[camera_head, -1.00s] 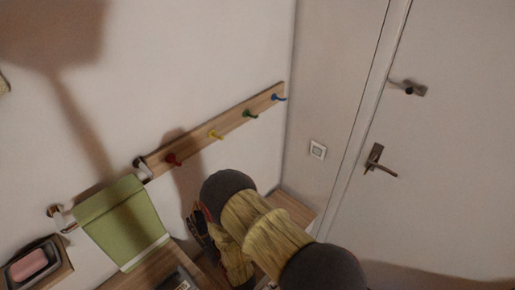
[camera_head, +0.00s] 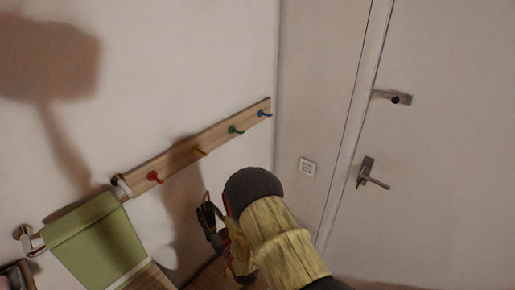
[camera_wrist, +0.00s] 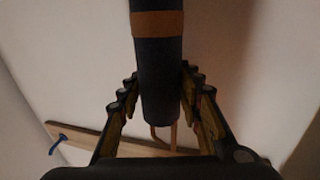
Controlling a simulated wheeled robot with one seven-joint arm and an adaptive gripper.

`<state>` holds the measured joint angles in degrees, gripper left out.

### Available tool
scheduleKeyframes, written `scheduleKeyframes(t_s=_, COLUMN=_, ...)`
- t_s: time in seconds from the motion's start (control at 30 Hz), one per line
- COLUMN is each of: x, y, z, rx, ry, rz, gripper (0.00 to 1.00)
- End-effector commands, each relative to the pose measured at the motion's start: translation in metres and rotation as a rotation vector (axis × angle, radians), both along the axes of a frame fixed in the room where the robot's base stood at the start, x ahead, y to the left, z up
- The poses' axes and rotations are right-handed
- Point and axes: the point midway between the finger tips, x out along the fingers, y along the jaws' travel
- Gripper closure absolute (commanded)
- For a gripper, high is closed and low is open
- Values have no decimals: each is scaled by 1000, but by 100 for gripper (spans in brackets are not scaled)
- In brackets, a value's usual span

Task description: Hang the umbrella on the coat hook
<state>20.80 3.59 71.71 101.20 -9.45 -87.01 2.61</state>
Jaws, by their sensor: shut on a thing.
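The umbrella (camera_wrist: 158,70) is a dark navy cylinder with a brown band in the wrist view. My gripper (camera_wrist: 160,92) is shut on it, one finger on each side. A thin tan loop (camera_wrist: 163,138) shows at its lower end. In the head view my gripper (camera_head: 208,218) is below the wall rack, and I cannot make out the umbrella there. The coat rack (camera_head: 218,135) is a wooden board with a red hook (camera_head: 154,176), a yellow hook (camera_head: 199,151), a green hook (camera_head: 235,130) and a blue hook (camera_head: 264,113). The blue hook also shows in the wrist view (camera_wrist: 57,143).
A green box-like piece (camera_head: 95,240) hangs at lower left, near metal brackets (camera_head: 28,238). A white door (camera_head: 440,130) with a handle (camera_head: 370,174) and a wall switch (camera_head: 308,167) are on the right. The wall above the rack is clear.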

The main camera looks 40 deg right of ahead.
Motion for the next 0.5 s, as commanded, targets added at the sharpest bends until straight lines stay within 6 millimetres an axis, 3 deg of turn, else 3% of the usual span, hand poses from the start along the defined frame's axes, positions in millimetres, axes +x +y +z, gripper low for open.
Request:
scheduleKeyframes(t_s=0.03, x=-1, y=-25, z=29, rx=-2, ry=-6, rz=-32, gripper=100)
scheduleKeyframes(t_s=0.2, x=-9, y=-95, z=87, rx=-7, ry=-2, rz=-110, gripper=100)
scheduleKeyframes(t_s=0.4, x=-30, y=-165, z=145, rx=-21, ry=6, rz=-190, gripper=100)
scheduleKeyframes(t_s=0.5, x=-40, y=-189, z=164, rx=-26, ry=11, rz=-220, gripper=100)
